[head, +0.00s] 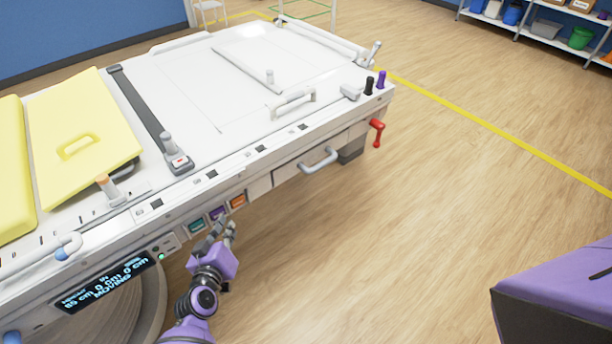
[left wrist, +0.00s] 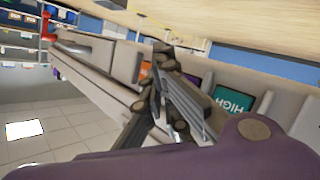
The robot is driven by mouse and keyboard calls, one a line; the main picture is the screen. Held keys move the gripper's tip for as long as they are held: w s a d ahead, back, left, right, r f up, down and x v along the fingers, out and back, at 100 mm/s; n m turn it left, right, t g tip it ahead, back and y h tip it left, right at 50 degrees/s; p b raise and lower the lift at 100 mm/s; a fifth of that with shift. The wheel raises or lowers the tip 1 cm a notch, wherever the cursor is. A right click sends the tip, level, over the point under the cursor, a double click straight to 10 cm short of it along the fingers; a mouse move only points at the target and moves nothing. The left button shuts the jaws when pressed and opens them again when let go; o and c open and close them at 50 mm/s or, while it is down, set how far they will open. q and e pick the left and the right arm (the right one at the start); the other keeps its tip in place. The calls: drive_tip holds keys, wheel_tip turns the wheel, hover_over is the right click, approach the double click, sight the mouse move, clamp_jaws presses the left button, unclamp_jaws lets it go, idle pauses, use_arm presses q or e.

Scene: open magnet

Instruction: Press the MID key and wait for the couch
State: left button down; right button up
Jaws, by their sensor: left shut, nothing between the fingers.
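The couch (head: 185,100) is a white table with a row of keys on its front edge. The teal key (head: 196,226) reads HIGH in the left wrist view (left wrist: 233,103). The purple key (head: 217,213) is the middle one, and the orange key (head: 238,201) is on its right. My left gripper (head: 226,228) is shut and empty, its fingertips close in front of the purple key. Whether they touch it I cannot tell. The display (head: 105,283) shows 65 cm, 0 cm, 0 cm and MOVING. My right gripper is not in view.
A drawer handle (head: 318,160) and a red lever (head: 377,132) stick out from the couch's front, right of the keys. Yellow pads (head: 85,125) lie on its left part. The wooden floor (head: 420,220) to the right is clear. Shelves (head: 540,35) stand far back.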

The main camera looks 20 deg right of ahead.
use_arm(q)
drive_tip(key=shift+s+d+p, duration=0.2)
drive_tip(key=shift+s+d, duration=0.05)
drive_tip(key=shift+s, duration=0.55)
drive_tip(key=shift+s+d+p, duration=0.2)
drive_tip(key=shift+s+d, duration=0.1)
drive_tip(key=shift+s, duration=0.5)
drive_tip(key=shift+s+d+p, duration=0.2)
drive_tip(key=shift+s+d, duration=0.05)
drive_tip(key=shift+s, duration=0.55)
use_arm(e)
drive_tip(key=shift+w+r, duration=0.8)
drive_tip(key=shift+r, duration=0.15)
use_arm(q)
drive_tip(key=shift+s+d+p, duration=0.2)
drive_tip(key=shift+s+d, duration=0.1)
drive_tip(key=shift+s, duration=0.65)
drive_tip(key=shift+s+d+p, duration=0.2)
drive_tip(key=shift+s+d, duration=0.1)
drive_tip(key=shift+s, duration=0.65)
drive_tip(key=shift+s+d+p, duration=0.2)
drive_tip(key=shift+s+d, duration=0.1)
drive_tip(key=shift+s, duration=0.65)
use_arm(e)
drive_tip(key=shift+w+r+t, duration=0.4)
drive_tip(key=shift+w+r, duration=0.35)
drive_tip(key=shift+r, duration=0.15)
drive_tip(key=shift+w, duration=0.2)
